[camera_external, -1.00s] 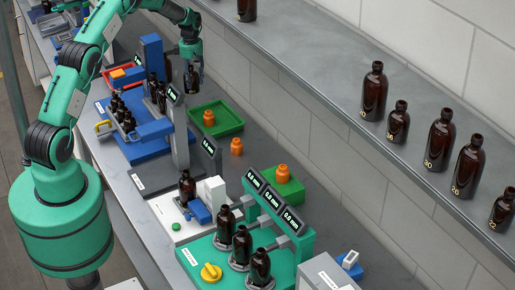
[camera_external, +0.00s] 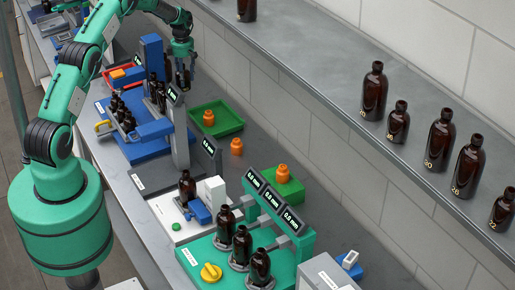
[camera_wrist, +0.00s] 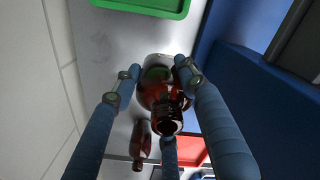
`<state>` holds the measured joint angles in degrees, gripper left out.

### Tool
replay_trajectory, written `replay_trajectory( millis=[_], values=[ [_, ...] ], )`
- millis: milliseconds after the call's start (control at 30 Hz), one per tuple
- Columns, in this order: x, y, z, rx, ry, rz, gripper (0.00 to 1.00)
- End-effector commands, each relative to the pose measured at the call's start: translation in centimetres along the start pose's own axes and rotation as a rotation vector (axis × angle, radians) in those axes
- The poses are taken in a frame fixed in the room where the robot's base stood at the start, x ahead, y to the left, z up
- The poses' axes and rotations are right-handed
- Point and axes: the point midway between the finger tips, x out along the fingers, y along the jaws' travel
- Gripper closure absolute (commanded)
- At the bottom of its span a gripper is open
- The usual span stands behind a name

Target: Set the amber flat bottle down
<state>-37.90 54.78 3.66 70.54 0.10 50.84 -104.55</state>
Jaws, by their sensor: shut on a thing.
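My gripper (camera_external: 184,80) is at the far part of the bench, behind the blue station, in the external view. In the wrist view, my gripper's blue fingers (camera_wrist: 155,80) are shut around a dark amber bottle (camera_wrist: 162,98). The bottle's neck and mouth face the wrist camera. Its base is hidden, so I cannot tell whether it touches the bench. A second amber bottle shape (camera_wrist: 140,143) shows below it, apart from the fingers.
The green tray (camera_external: 229,116) holding an orange piece stands nearer the camera. The blue station (camera_external: 153,55) stands close on the left. A red tray (camera_external: 113,75) is farther left. The wall runs along the right.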

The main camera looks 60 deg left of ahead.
Motion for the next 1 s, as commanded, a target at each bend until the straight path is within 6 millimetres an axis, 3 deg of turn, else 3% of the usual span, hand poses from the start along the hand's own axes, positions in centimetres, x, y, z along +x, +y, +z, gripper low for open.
replay_trajectory(
  millis=[333,800,1000],
  values=[
    [4.4,0.0,0.0,0.001,0.0,0.0,0.93],
    [5.2,0.0,0.0,0.001,0.0,0.0,0.93],
    [6.8,-0.1,0.0,0.001,0.0,0.0,0.93]
  ],
)
